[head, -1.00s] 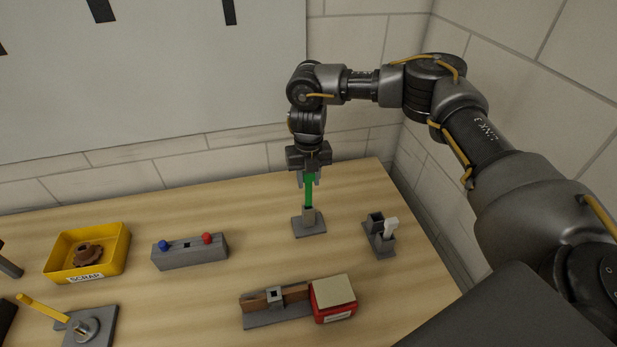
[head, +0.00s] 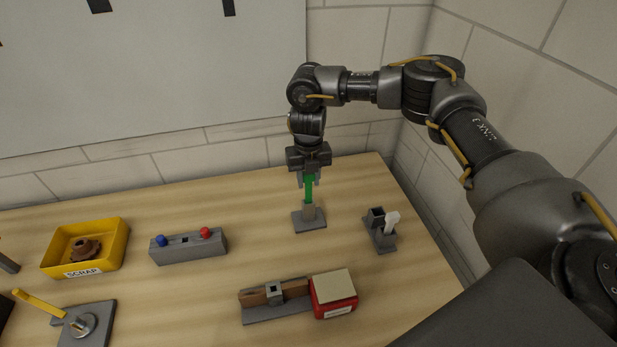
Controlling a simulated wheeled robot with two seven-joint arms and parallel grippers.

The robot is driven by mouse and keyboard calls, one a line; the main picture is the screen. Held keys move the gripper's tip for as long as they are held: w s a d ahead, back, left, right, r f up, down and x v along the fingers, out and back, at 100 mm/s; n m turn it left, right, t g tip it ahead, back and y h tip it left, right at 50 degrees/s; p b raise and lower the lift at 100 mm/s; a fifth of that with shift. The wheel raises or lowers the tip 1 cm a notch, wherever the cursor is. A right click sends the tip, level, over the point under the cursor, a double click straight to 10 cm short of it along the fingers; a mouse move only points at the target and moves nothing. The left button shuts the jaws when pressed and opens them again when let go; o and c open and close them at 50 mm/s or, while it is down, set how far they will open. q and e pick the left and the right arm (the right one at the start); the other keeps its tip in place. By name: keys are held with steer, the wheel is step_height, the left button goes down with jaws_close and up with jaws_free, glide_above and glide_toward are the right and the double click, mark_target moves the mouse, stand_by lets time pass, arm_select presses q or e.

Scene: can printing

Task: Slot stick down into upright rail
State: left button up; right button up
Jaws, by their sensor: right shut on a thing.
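The green stick (head: 309,191) stands upright between the fingers of my right gripper (head: 309,179). The gripper points straight down and is shut on the stick's upper part. The stick's lower end meets the upright rail (head: 308,211), a short post on a flat grey base (head: 309,226) on the table. The lower end is hidden in or behind the rail; how deep it sits I cannot tell. My left gripper is not in view.
A grey block with blue and red knobs (head: 188,248) and a yellow scrap bin (head: 121,254) stand to the left. A grey holder with a white piece (head: 381,238) is to the right. A red box (head: 333,304) and a grey fixture (head: 268,315) stand in front.

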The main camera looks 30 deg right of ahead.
mark_target(308, 194)
steer(key=shift+f+b, duration=2.05)
steer(key=shift+f, duration=1.35)
steer(key=o, duration=1.1)
steer(key=shift+c, duration=0.2)
steer(key=shift+r, duration=0.25)
step_height(308, 194, up, 10)
steer(key=shift+f+b, duration=0.2)
steer(key=shift+b, duration=0.8)
steer(key=shift+r, duration=0.35)
